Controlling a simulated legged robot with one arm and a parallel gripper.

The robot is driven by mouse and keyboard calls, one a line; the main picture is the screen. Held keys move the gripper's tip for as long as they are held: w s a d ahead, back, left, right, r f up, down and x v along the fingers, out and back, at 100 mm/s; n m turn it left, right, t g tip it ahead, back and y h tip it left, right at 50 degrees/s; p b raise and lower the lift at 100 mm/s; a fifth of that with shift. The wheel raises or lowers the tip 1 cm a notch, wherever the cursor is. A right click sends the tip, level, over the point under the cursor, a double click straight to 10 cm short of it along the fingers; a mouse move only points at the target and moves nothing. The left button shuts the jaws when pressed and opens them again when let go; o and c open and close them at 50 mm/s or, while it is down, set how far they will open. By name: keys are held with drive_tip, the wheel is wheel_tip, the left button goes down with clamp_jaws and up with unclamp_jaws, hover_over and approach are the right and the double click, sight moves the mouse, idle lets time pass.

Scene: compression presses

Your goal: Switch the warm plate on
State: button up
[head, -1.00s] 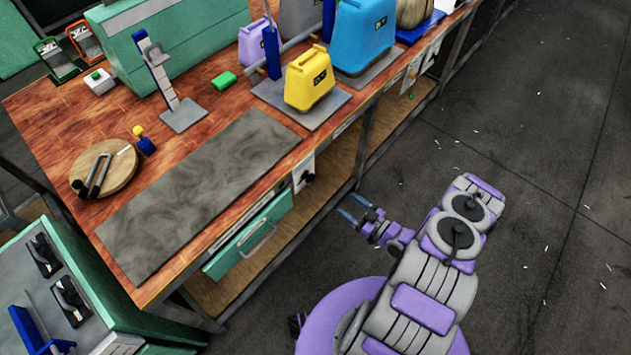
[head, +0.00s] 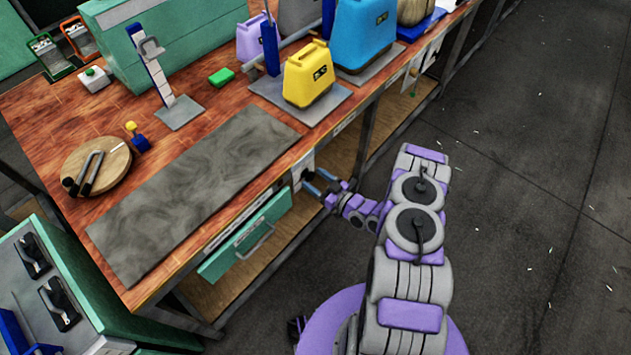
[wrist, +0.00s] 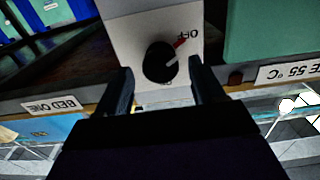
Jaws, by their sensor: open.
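A black rotary knob (wrist: 158,64) with a red pointer sits on a pale switch plate (wrist: 187,20). The pointer is turned toward the upside-down word OFF. The same switch plate (head: 298,178) shows at the bench front in the head view, beside the green drawer. My gripper (wrist: 161,70) is open, one finger on each side of the knob in the wrist view; I cannot tell whether they touch it. In the head view my gripper (head: 319,184) reaches to the switch plate and partly hides the knob. A flat grey slab (head: 190,195) lies on the bench above; no label identifies it.
The green drawer (head: 245,235) with a handle is left of the switch. A label reading 55 °C (wrist: 290,72) is on the bench edge. A yellow container (head: 307,77) stands on the bench.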

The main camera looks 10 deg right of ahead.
drive_tip(key=shift+w+a, duration=0.15)
drive_tip(key=shift+w, duration=0.05)
drive_tip(key=shift+c, duration=0.5)
drive_tip(key=c, duration=0.9)
